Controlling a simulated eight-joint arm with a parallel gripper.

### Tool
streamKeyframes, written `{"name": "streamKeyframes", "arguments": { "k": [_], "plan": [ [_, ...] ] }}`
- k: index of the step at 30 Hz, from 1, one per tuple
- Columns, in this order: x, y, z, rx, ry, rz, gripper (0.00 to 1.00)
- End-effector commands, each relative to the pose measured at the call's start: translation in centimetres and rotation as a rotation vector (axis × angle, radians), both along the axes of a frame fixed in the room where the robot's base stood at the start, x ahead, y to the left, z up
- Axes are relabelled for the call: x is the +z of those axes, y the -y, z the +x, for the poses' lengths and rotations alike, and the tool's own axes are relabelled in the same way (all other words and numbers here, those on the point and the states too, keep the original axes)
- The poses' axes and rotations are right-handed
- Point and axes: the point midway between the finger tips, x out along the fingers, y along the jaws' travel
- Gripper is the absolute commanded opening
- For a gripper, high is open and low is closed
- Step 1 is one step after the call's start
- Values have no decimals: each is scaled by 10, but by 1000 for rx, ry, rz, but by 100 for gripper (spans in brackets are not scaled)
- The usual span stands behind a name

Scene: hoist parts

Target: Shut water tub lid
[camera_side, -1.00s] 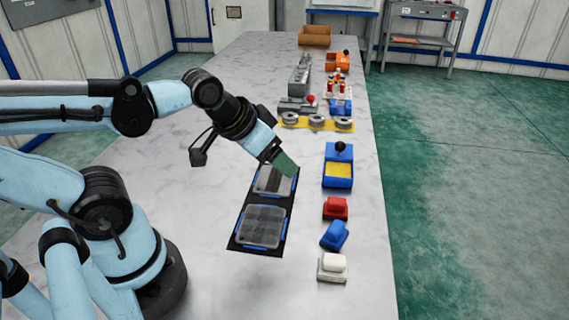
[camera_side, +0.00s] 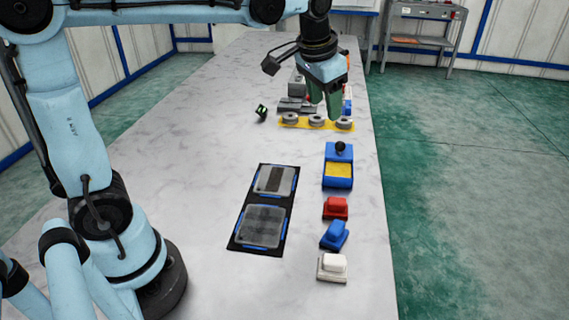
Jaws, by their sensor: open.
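A blue tub (camera_side: 338,183) with a yellow inside stands on the right side of the table. Its blue lid (camera_side: 339,152) with a black knob (camera_side: 340,146) appears raised at the tub's far edge, leaving the yellow inside exposed. I take this to be the water tub; no label shows. My gripper (camera_side: 332,113) points down with green fingers, beyond the tub and apart from it. It is open and appears empty. It hides part of the grey and orange parts behind it; its exact height is hard to tell.
A yellow strip with several grey rings (camera_side: 316,120) lies near my gripper. Red (camera_side: 335,207), blue (camera_side: 334,235) and white (camera_side: 332,266) blocks line the near right. A black mat (camera_side: 236,247) with two grey panels lies left of the tub. The table's left side is mostly clear.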

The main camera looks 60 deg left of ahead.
Motion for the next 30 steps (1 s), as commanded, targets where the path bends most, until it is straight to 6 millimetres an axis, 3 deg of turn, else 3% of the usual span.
{"name": "streamKeyframes", "arguments": {
  "k": [6, 13, 25, 30],
  "plan": [
    [-5, -6, 51, -23, -116, 47, 56],
    [-24, -12, 89, -40, -225, 87, 56],
    [-47, -16, 105, -48, -285, 106, 56],
    [-70, -21, 106, -48, -284, 106, 56]
  ]
}}
